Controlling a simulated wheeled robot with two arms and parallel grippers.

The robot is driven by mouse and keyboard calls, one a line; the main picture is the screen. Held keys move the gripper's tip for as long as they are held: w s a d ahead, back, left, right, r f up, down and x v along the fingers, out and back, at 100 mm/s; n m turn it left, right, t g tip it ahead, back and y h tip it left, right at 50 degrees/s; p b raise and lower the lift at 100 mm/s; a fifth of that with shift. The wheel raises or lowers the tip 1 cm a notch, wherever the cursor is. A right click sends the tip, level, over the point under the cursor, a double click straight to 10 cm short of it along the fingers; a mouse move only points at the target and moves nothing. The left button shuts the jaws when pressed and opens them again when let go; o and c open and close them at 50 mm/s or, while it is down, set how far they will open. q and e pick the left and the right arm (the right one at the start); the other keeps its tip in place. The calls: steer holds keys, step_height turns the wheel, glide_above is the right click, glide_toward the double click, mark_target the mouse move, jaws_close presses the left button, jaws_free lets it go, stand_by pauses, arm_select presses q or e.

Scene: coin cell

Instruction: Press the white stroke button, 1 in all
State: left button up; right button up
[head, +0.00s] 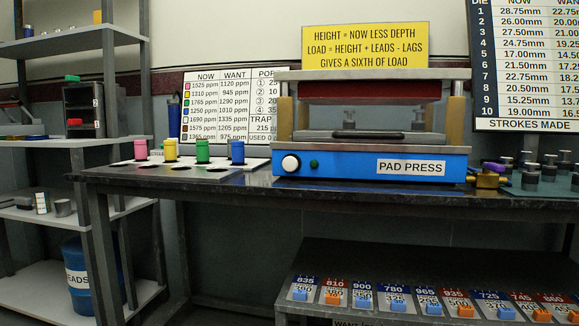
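The white stroke button (291,164) is a round white knob on the left of the blue front panel of the pad press (350,165). A small green button or lamp (314,164) sits just to its right. The press stands on a dark bench, with its red upper block (362,90) above a dark plate (360,136) and a gap between them. Whether the white button is pressed in cannot be told. Neither of my grippers shows in the head view.
Pink, yellow, green and blue canisters (203,150) stand on a white board left of the press. Dark weights (530,174) and a brass piece (487,179) lie to the right. Grey shelving (60,145) stands at left. The front of the button is unobstructed.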

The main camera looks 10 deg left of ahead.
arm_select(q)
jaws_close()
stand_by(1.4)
